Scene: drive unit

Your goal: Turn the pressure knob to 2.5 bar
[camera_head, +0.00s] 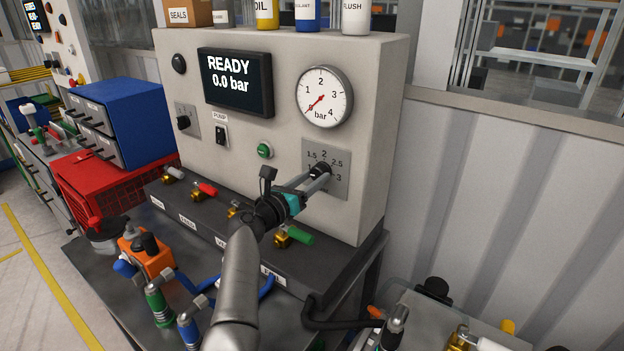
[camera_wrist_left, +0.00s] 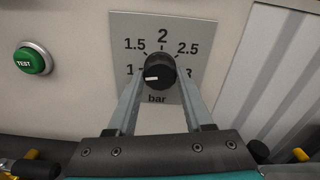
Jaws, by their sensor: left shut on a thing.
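The black pressure knob (camera_head: 321,169) sits on a grey dial plate (camera_head: 340,186) on the front of the drive unit's light panel. In the left wrist view the knob (camera_wrist_left: 160,70) has a white mark at its lower left, towards the 1. The scale shows 1, 1.5, 2, 2.5 and 3 bar. My left gripper (camera_head: 318,178) is shut on the knob, with one finger on each side. The screen (camera_head: 235,82) reads READY 0.0 bar. The round gauge's (camera_head: 324,97) red needle points to the lower left. My right gripper is not in view.
A green TEST button (camera_head: 264,150) is left of the dial plate. A pump switch (camera_head: 221,133) and another black knob (camera_head: 184,122) are farther left. Below the panel is a dark ledge with several valves, including a green-handled one (camera_head: 294,236). Bottles stand on top.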

